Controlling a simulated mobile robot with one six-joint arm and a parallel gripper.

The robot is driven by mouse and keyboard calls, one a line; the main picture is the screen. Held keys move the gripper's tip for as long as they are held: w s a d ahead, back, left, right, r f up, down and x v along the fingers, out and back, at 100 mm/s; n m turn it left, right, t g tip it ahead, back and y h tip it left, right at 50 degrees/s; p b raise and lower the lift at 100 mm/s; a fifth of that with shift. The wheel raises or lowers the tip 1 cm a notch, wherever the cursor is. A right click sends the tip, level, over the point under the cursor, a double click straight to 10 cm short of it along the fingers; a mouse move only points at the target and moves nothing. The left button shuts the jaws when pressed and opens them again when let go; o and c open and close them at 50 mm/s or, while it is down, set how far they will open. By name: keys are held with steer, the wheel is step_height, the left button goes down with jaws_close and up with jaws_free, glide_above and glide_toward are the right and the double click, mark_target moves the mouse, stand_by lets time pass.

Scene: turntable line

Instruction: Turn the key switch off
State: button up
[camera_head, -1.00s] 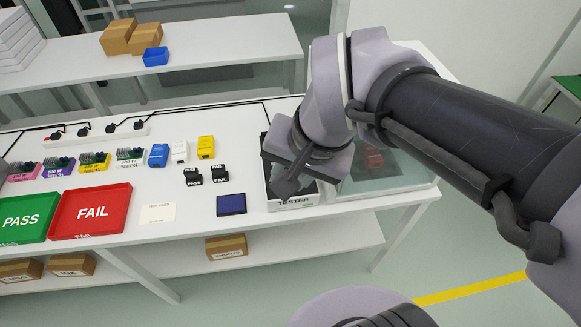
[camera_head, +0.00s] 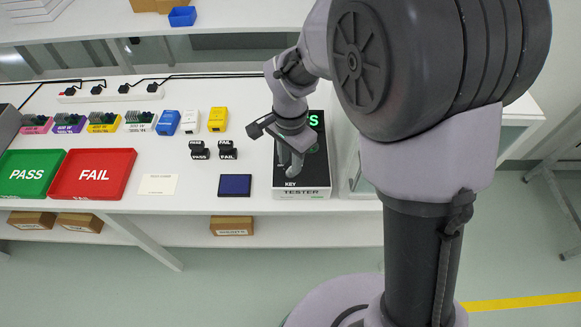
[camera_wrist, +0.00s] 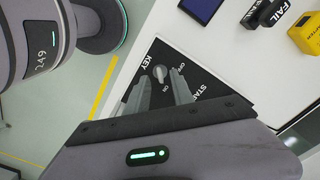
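The tester (camera_head: 316,185) is a white box with a black top panel at the right part of the table. The key switch (camera_wrist: 160,74) is a small light-grey knob beside the KEY label, with OFF and ON marks around it; its exact setting is hard to tell. My gripper (camera_head: 291,166) points down over the tester's front left, and hides the switch in the head view. In the wrist view my gripper (camera_wrist: 158,84) has its two fingers apart with nothing between the pads, and the knob shows near the fingertips. Contact cannot be told.
A dark blue pad (camera_head: 235,185) and black PASS and FAIL stamps (camera_head: 228,150) lie left of the tester. Red FAIL (camera_head: 92,198) and green PASS (camera_head: 28,195) trays are farther left. A clear-sided case (camera_head: 362,180) stands close on the tester's right.

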step_height(320, 180, down, 2)
steer(key=shift+f, duration=0.1)
jaws_close()
